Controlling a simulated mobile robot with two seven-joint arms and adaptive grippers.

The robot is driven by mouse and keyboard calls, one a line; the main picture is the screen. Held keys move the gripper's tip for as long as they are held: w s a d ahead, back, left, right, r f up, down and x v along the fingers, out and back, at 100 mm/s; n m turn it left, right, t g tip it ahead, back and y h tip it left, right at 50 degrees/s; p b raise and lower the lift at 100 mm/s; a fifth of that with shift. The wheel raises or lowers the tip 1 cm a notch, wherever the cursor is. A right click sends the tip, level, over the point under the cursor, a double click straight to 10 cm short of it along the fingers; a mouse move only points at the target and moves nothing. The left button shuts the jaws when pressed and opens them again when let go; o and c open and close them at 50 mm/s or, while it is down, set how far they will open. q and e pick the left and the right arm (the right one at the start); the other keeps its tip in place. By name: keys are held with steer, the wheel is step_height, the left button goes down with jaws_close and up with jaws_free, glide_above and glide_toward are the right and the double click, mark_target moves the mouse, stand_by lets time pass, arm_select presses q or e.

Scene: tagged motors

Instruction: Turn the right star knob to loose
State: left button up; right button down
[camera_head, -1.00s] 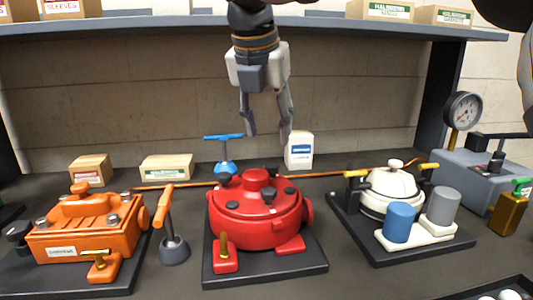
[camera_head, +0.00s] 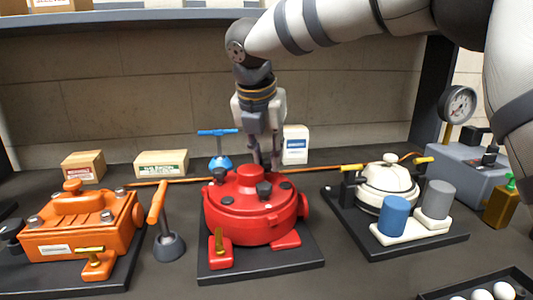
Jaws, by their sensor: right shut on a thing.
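The red motor housing (camera_head: 250,218) stands on a dark base plate in the middle of the table. How far that knob is turned cannot be seen. My left gripper is not in view.
An orange motor (camera_head: 80,225) and an orange-handled tool (camera_head: 165,230) stand left. A blue T-handle tool (camera_head: 219,150) stands behind the red motor. A white-lidded unit (camera_head: 388,180) with blue and grey cylinders stands right. An orange cable runs behind.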

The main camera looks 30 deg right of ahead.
steer(key=n, duration=0.2)
steer(key=n+y, duration=0.1)
steer(key=n, duration=0.1)
steer(key=n+t+y, duration=0.1)
steer(key=n, duration=0.1)
steer(key=shift+s+d+n, duration=0.1)
steer(key=shift+d+n, duration=0.15)
steer(key=shift+n, duration=0.05)
steer(key=n+y, duration=0.2)
steer(key=n, duration=0.2)
steer(key=shift+d, duration=0.2)
steer(key=shift+d+f+n+y, duration=0.1)
steer(key=shift+n+y, duration=0.4)
steer(key=shift+n, duration=1.1)
steer(key=shift+g, duration=0.3)
steer(key=c, duration=1.4)
jaws_free()
steer(key=shift+o, duration=0.2)
